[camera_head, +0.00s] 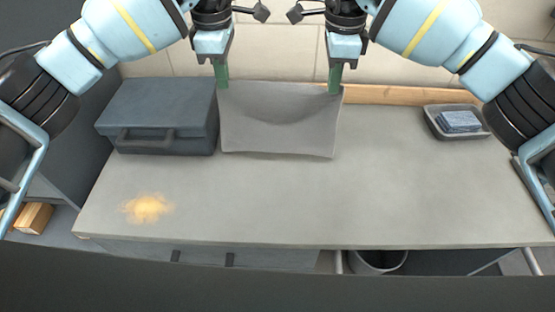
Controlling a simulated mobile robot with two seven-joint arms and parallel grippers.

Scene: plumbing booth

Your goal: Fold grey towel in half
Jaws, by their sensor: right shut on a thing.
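The grey towel (278,132) is at the back middle of the workbench. Its far edge is raised at both corners and sags between them, and its near edge rests on the bench top. My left gripper (221,80) is at the towel's far left corner and appears shut on it. My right gripper (335,82) is shut on the towel's far right corner. The green fingertips of both grippers point down, and the exact contact at the left corner is small in view.
A dark grey toolbox (160,115) stands close to the towel's left side. A tray (440,131) with a blue-grey block (459,121) is at the back right. A patch of yellowish dust (147,208) lies at the front left. The bench's (300,205) front middle and right are clear.

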